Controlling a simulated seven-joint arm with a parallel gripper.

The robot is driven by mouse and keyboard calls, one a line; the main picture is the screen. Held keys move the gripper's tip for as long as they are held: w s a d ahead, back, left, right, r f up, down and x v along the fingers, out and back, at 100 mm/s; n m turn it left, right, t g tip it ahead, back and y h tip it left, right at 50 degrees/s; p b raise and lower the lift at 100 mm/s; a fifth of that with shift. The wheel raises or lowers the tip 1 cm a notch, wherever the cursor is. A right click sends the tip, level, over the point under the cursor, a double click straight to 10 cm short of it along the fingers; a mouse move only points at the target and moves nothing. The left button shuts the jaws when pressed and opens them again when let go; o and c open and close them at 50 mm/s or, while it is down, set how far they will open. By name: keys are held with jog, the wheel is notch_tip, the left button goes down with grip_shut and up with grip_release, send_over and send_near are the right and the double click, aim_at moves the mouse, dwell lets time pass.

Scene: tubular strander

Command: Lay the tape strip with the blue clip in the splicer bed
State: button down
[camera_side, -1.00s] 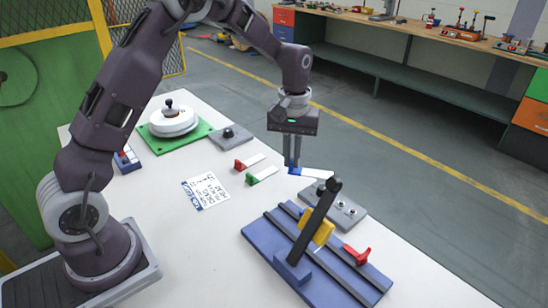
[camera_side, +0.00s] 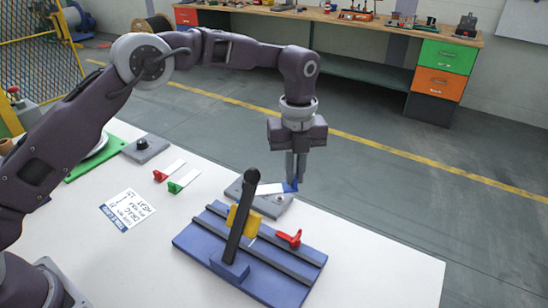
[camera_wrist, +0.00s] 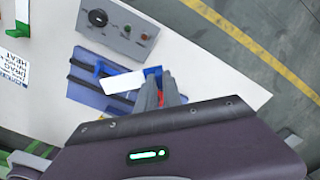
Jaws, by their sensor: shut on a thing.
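My gripper (camera_side: 296,180) is shut on the blue clip (camera_side: 291,187) of a white tape strip (camera_side: 269,189), held above the table. In the side view the strip points left from the clip and overlaps the grey control box behind the splicer. The splicer bed (camera_side: 197,244) is a blue base with dark rails, an upright black lever (camera_side: 243,215), a yellow block (camera_side: 252,222) and a red clamp (camera_side: 290,238). In the wrist view the fingers (camera_wrist: 160,88) grip the blue clip (camera_wrist: 152,71); the white strip (camera_wrist: 122,83) appears over part of the blue bed (camera_wrist: 82,94).
The grey control box (camera_side: 273,208) with knobs stands just behind the bed. Strips with a red clip (camera_side: 159,176) and a green clip (camera_side: 174,187) lie to the left, near a printed card (camera_side: 128,209). The table's front right is clear.

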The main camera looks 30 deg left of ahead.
jog(key=s+d+f+m, duration=0.1)
jog(key=s+d+m, duration=0.1)
jog(key=s, duration=0.2)
jog(key=s+d+f+m, duration=0.2)
jog(key=s+d+m, duration=0.1)
jog(key=s, duration=0.1)
jog(key=s+d+f+m, duration=0.1)
jog(key=s+d+m, duration=0.1)
jog(key=s+m, duration=0.1)
jog(key=shift+s+d+f, duration=0.15)
jog(key=shift+s+f, duration=0.1)
jog(key=shift+s, duration=0.3)
jog(key=shift+f, duration=0.1)
jog(key=shift+f, duration=2.1)
jog(key=c, duration=1.4)
grip_release()
jog(key=shift+c, duration=0.2)
